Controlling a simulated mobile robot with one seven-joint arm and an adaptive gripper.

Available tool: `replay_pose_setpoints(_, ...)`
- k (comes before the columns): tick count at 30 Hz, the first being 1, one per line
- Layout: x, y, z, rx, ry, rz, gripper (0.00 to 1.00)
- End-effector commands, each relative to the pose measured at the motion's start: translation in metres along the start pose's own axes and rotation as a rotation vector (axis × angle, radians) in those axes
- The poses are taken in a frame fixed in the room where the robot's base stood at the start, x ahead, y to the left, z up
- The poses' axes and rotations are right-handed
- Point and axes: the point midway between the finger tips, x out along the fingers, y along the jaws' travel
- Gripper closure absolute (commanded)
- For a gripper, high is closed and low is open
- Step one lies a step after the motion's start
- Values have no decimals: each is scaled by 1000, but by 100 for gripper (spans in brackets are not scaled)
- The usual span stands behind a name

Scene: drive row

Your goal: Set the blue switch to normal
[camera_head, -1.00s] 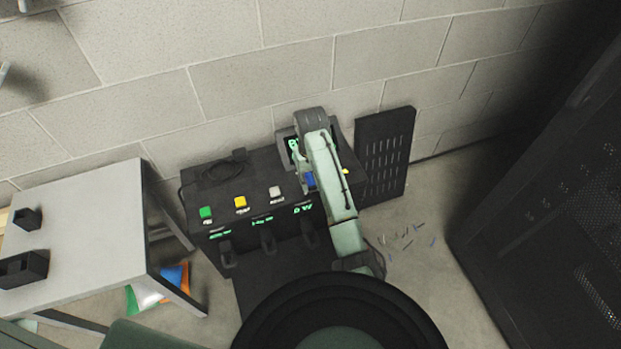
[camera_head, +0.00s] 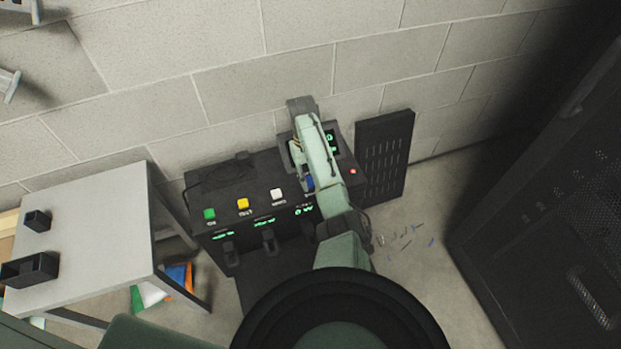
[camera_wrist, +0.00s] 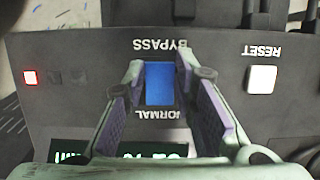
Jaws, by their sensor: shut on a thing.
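The blue switch (camera_wrist: 160,84) sits on a dark console panel (camera_wrist: 80,112), with BYPASS printed above it and NORMAL below it, both upside down in the wrist view. My gripper (camera_wrist: 160,72) has one finger on each side of the switch and is shut on it. The fingers partly cover the NORMAL label. In the head view, a sliver of the blue switch (camera_head: 309,183) shows beside my gripper, and my arm hides much of that end of the console. I cannot tell exactly how the switch is tilted.
A small light (camera_wrist: 30,78) on the console glows red. A white RESET button (camera_wrist: 262,79) is right of the switch. Yellow (camera_head: 243,204) and green (camera_head: 209,214) buttons sit farther left. A grey table (camera_head: 100,222) stands left, a dark cabinet (camera_head: 560,200) right.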

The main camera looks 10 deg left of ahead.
Motion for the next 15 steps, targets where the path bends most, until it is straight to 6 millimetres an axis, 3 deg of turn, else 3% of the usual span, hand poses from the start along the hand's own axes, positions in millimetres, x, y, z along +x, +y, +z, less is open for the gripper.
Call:
replay_pose_setpoints(3, 0, 0, 0, 1, 0, 0, 100)
replay_pose_setpoints(4, 0, 0, 0, 1, 0, 0, 73)
replay_pose_setpoints(12, 0, 0, 0, 0, 1, 0, 55)
replay_pose_setpoints(15, 0, 0, 0, 0, 1, 0, 55)
